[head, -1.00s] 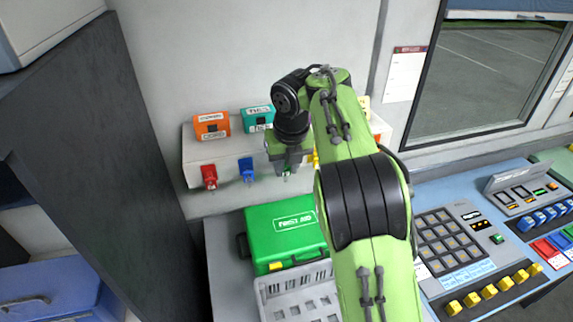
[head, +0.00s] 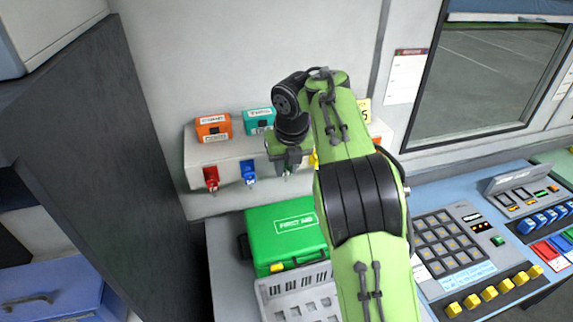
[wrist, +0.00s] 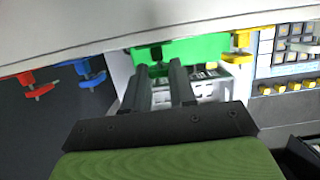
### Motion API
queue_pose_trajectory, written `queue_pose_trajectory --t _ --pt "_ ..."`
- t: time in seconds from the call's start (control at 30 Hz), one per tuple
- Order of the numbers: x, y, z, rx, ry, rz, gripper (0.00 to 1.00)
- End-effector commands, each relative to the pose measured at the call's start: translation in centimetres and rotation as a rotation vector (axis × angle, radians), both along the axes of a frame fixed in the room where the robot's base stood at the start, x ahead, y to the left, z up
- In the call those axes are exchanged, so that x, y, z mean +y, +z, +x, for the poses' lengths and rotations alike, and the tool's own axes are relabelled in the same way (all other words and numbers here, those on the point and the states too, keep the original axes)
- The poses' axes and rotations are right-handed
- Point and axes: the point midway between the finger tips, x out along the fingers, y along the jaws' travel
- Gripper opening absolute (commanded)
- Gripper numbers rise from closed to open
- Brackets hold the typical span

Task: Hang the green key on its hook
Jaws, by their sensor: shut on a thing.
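My gripper (head: 287,165) is shut on the green key (head: 286,173) at the front of the pale key rack (head: 228,157). Only a small part of the key shows below the fingers. In the wrist view the fingers (wrist: 163,72) point at the rack's lower edge, with green and a bit of metal at their tips. The key blends there with the green case behind. A red key (head: 211,178) and a blue key (head: 249,173) hang to the left. A yellow key (wrist: 238,57) hangs to the right. The green key's hook is hidden; I cannot tell whether the key touches it.
An orange box (head: 213,128) and a teal box (head: 259,121) stand on the rack. A green first aid case (head: 285,238) lies below the gripper, behind a pale slotted tray (head: 300,292). A button console (head: 450,245) is at right. My arm hides the rack's right part.

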Motion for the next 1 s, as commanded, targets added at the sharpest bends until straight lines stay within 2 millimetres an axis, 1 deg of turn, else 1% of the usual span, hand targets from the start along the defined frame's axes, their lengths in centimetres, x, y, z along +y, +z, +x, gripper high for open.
queue_pose_trajectory --t 0.1,0.27,0.3,0.37,0.4,0.5,1.0 --pt "-0.05 -0.38 0.06 0.001 0.0 -0.001 0.04" --pt "-0.04 -0.34 0.06 0.001 0.0 0.0 0.04" --pt "-0.04 -0.33 0.05 0.001 0.0 0.0 0.27" --pt "-0.04 -0.31 0.05 0.001 0.0 0.0 0.36" --pt "-0.04 -0.31 0.05 0.001 0.0 0.0 0.42" --pt "-0.04 -0.3 0.05 0.001 0.0 0.0 0.55" --pt "-0.04 -0.29 0.04 0.001 0.0 0.0 0.55"
